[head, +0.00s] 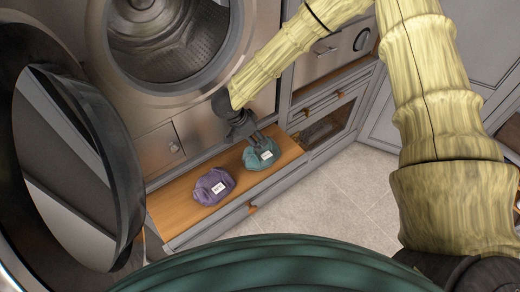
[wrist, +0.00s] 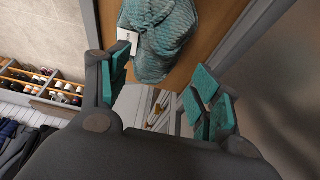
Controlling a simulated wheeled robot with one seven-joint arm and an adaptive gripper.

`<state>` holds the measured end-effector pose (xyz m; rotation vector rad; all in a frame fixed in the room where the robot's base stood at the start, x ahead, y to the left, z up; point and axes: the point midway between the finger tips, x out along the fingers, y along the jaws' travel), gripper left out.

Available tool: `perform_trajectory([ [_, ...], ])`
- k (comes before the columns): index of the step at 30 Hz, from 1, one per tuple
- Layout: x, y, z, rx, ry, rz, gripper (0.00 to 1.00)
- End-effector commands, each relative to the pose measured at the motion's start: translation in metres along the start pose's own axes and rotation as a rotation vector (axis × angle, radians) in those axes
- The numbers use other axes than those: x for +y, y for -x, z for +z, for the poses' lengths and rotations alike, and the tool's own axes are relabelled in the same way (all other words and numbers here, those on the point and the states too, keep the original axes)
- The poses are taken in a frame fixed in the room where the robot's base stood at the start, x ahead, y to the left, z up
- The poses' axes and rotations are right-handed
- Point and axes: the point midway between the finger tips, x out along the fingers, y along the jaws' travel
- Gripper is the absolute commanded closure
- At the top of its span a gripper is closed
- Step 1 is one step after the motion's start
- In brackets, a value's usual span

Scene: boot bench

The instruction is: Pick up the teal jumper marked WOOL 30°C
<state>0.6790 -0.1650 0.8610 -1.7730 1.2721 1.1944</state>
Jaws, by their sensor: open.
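The teal jumper (head: 262,159) is a folded, rounded bundle with a white label, lying on the wooden bench top in the head view. The label's print is too small to read. In the wrist view the knitted teal jumper (wrist: 167,40) shows at the top, just beyond my fingertips, its white label at its left edge. My gripper (head: 256,143) is right above and behind the jumper in the head view. In the wrist view my gripper (wrist: 160,75) is open, its teal-padded fingers apart with nothing between them. I cannot tell whether a finger touches the jumper.
A purple bundle (head: 211,184) with a white label lies left of the teal jumper on the wooden bench top (head: 180,205). A washing machine (head: 165,85) with its round door (head: 110,150) open stands behind and left. Drawers (head: 325,100) stand at the right. The tiled floor (head: 330,195) in front is clear.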

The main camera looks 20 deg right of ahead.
Motion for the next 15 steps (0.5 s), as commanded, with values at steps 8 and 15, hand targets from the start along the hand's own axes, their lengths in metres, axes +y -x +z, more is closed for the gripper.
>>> perform_trajectory([
  [8,0.003,-0.020,0.000,-0.001,-0.002,0.002,0.36],
  [15,0.003,-0.043,0.001,0.000,-0.002,0.001,0.36],
])
